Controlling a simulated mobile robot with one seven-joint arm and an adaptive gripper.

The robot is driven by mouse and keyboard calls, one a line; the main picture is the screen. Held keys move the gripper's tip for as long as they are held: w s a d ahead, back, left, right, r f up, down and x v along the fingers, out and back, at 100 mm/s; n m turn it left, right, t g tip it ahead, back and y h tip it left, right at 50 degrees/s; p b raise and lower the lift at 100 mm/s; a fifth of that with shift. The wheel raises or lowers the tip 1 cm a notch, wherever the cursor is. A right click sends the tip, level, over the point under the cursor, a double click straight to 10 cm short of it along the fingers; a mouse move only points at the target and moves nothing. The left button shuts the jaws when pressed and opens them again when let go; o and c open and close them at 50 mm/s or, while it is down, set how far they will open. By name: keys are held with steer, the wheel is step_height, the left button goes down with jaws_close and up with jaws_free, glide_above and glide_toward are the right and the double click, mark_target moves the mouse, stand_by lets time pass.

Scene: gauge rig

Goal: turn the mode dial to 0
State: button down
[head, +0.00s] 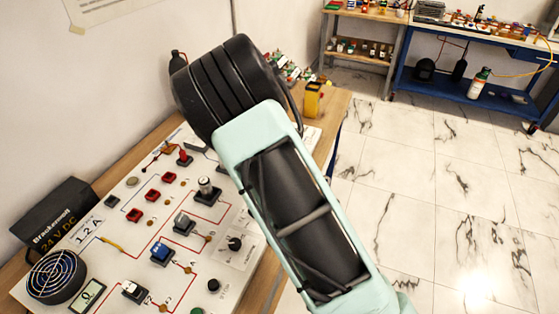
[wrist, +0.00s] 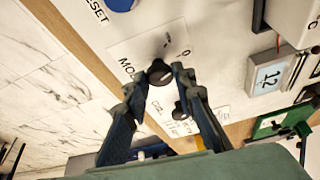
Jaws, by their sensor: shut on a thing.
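The mode dial (wrist: 158,71) is a black knob on a pale label plate in the wrist view. Part of the lettering "MO" shows beside it, and a printed 0 stands to its upper right. My gripper (wrist: 160,83) has its two dark fingertips on either side of the knob and is shut on it. The fingers cover part of the dial, and I cannot tell where its pointer stands. In the head view my arm hides the gripper and I cannot make out the gripped dial.
A second small black knob (wrist: 180,110) sits close to my right finger. In the head view the panel (head: 65,262) carries several switches, a fan (head: 56,276) and a small meter (head: 88,296). Open floor lies right.

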steer(key=shift+w+a+m+g+h, duration=0.1)
steer(key=shift+m+g+h, duration=0.2)
steer(key=shift+m, duration=0.65)
steer(key=shift+a+m+g+h, duration=0.1)
steer(key=shift+m+g+h, duration=0.15)
steer(key=shift+m, duration=0.7)
steer(key=c, duration=1.6)
jaws_free()
steer(key=v, duration=1.2)
steer(key=shift+r, duration=0.1)
